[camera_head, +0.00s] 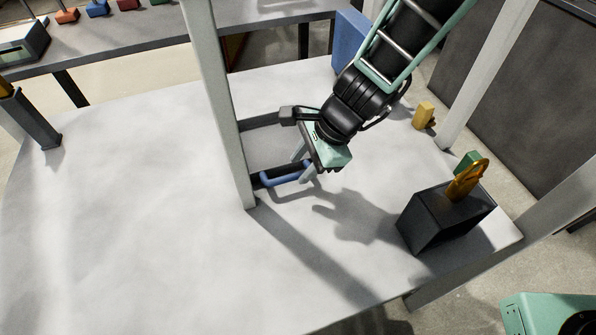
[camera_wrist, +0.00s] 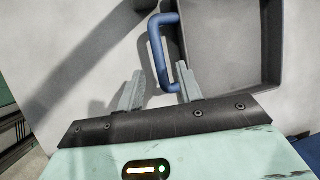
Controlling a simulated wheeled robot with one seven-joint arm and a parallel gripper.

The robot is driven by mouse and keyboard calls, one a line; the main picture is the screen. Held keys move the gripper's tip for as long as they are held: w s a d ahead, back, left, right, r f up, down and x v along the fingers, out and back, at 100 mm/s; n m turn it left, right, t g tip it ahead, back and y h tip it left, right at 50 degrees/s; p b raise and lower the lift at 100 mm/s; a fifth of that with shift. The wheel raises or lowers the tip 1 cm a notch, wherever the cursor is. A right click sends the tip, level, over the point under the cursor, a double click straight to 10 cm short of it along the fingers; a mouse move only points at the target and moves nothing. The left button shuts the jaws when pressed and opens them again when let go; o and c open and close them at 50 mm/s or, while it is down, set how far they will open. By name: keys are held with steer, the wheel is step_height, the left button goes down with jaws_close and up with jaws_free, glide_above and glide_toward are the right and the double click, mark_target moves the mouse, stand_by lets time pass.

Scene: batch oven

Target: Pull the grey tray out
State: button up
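The grey tray (camera_head: 268,148) lies on the pale table, partly hidden by a post and by my gripper in the head view. Its bare floor and dark wall show in the wrist view (camera_wrist: 225,50). A blue U-shaped handle (camera_head: 284,179) sticks out from its near side; it also shows in the wrist view (camera_wrist: 157,48). My gripper (camera_head: 303,167) is over the handle end of the tray. In the wrist view my gripper (camera_wrist: 160,84) has its fingers apart, with the handle's lower end between them, close to the right finger. I cannot tell if they touch.
A pale upright post (camera_head: 220,100) stands just left of the tray. A dark box (camera_head: 430,220) with an orange-handled item (camera_head: 467,179) stands to the right. A yellow block (camera_head: 424,114) and a blue box (camera_head: 350,42) are behind. The table's front left is clear.

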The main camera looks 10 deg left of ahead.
steer(key=shift+x, duration=1.3)
